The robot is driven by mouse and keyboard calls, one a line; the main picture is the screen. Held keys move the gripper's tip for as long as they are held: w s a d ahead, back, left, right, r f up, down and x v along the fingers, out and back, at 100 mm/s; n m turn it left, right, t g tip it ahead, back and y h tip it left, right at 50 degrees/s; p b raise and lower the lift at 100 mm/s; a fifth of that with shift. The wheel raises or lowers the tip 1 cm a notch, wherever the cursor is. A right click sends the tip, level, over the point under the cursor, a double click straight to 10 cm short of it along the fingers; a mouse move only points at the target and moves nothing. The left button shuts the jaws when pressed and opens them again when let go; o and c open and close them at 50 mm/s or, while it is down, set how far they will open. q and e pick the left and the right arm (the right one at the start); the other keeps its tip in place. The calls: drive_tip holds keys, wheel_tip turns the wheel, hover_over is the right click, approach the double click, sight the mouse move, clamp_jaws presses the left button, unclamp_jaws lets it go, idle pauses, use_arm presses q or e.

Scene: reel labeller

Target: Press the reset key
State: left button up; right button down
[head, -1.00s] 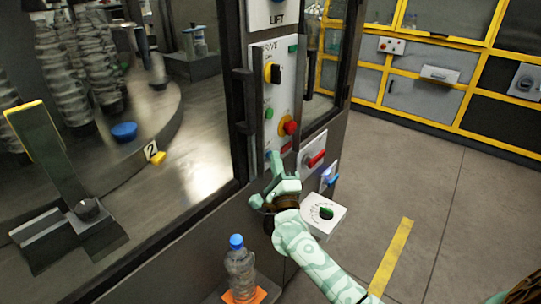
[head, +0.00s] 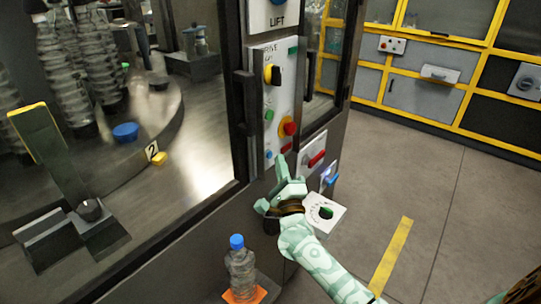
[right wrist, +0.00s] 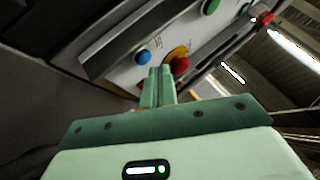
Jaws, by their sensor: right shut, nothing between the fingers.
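The control panel (head: 279,90) stands on the machine's corner post in the head view. At its lower end is a small blue button (head: 268,154), which may be the reset key; its lettering is too small to read. The blue button also shows in the right wrist view (right wrist: 143,57), just left of and beyond my fingertips. My right gripper (head: 281,163) is shut and empty, its fingers pointing up at the panel's lower end. In the right wrist view the closed fingertips (right wrist: 160,71) appear apart from the blue button. My left gripper is not in view.
A red mushroom button (head: 289,128) on a yellow ring sits above right of the blue button. A green button (head: 268,115) and black selector (head: 272,74) are higher. A red-handled switch (head: 316,159) and white dial box (head: 323,214) are nearby. A blue-capped bottle (head: 240,268) stands below.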

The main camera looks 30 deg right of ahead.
drive_tip(key=s, duration=0.1)
drive_tip(key=s+d+p, duration=0.1)
drive_tip(key=s, duration=0.1)
drive_tip(key=s+d+p, duration=0.1)
drive_tip(key=shift+s, duration=0.3)
idle(0.7)
drive_tip(key=a+f+n+g+y, duration=0.2)
drive_tip(key=f+n+y, duration=0.1)
drive_tip(key=f+n, duration=0.55)
drive_tip(key=a+f+n+g+y, duration=0.3)
drive_tip(key=f+n+y, duration=0.1)
drive_tip(key=f+n, duration=0.4)
drive_tip(key=s+f+n+g, duration=0.3)
drive_tip(key=s+f, duration=0.4)
drive_tip(key=f, duration=0.3)
drive_tip(key=s+f+n+g, duration=0.4)
drive_tip(key=s+f, duration=0.3)
drive_tip(key=f, duration=0.4)
drive_tip(key=s+a+f+n+g, duration=0.1)
drive_tip(key=s+f+g, duration=0.2)
drive_tip(key=s, duration=0.9)
drive_tip(key=s+a+f+n+g, duration=0.1)
drive_tip(key=s+f, duration=0.5)
drive_tip(key=s, duration=0.6)
drive_tip(key=s+a+f+n+g, duration=0.1)
drive_tip(key=s+f+n+g, duration=0.2)
drive_tip(key=s, duration=1)
drive_tip(key=shift+f+g, duration=0.95)
drive_tip(key=shift+g, duration=0.25)
